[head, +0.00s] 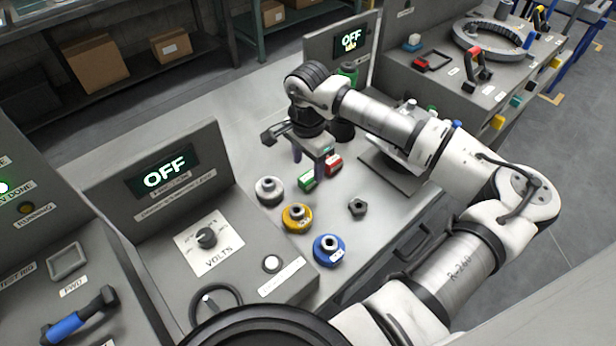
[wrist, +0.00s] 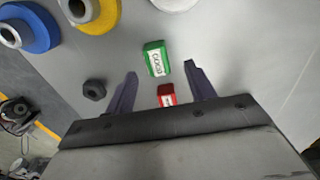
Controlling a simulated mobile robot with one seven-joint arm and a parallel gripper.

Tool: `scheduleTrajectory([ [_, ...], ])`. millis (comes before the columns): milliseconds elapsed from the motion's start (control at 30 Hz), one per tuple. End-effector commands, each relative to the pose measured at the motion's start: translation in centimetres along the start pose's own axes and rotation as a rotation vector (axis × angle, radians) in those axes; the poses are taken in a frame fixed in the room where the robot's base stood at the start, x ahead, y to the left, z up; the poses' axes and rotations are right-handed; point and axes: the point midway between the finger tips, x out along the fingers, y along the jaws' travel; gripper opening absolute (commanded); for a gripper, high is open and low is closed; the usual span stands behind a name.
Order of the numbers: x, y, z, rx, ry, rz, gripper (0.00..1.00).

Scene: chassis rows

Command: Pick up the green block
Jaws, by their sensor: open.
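The green block (head: 308,180) lies on the grey bench top, with a white label on it. It also shows in the wrist view (wrist: 155,58), just beyond and between my fingertips. A red block (head: 333,164) lies close beside it; in the wrist view the red block (wrist: 166,95) sits between my fingers, nearer the palm and partly hidden by the gripper body. My gripper (head: 311,166) is open and empty, above the blocks. In the wrist view its two dark fingers (wrist: 161,76) are spread wide on either side.
White (head: 269,189), yellow (head: 297,217) and blue (head: 329,249) round knobbed pieces stand in a row left and front of the blocks. A dark nut (head: 357,207) lies to the right. A panel reading OFF (head: 164,173) borders the left; a dark plate (head: 391,172) lies under my arm.

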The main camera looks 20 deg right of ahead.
Motion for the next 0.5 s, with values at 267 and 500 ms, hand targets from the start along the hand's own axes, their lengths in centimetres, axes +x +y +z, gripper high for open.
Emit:
scheduleTrajectory([
  [267, 3.3, 0.4, -0.2, 0.001, -0.003, 0.0, 0.55],
  [500, 3.8, 0.4, -0.3, 0.001, -0.001, -0.001, 0.55],
])
